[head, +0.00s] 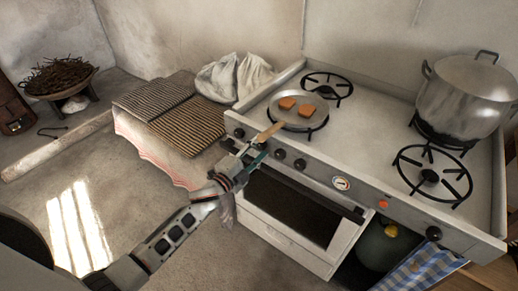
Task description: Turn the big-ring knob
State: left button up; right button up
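The white stove (325,150) stands at the right. Its sloping front panel carries several dark round knobs: one at the far left (239,132), a pair to the right of my gripper, (280,153) and (300,163), and one at the far right (434,233). I cannot tell from markings which is the big-ring knob. My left gripper (254,153) is at the left part of the panel, by the knobs, and partly covers that stretch. Its fingers are small and overlap the panel, so contact and opening are unclear. My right gripper is not in view.
A frying pan (283,113) with two orange-brown pieces sits on the left burner, its wooden handle sticking out above my gripper. A large pot (465,97) stands at back right. A gauge (341,183) and red light (383,204) are mid-panel. A checked cloth (420,268) hangs below.

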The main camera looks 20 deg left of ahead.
pick_arm(q)
jog(key=shift+s, duration=0.1)
jog(key=v, duration=1.1)
jog(key=shift+s+a, duration=0.15)
jog(key=shift+s, duration=0.25)
jog(key=s+d+f+n+g+y, duration=0.1)
jog(key=s+f+n+g, duration=0.2)
jog(key=s+f+n, duration=0.4)
jog(key=s+d+f+n+g+y, duration=0.2)
jog(key=s+f+n, duration=0.6)
jog(key=s, duration=0.7)
jog(key=shift+f+g+y, duration=0.3)
jog(key=shift+f+g, duration=0.4)
jog(key=shift+f, duration=0.1)
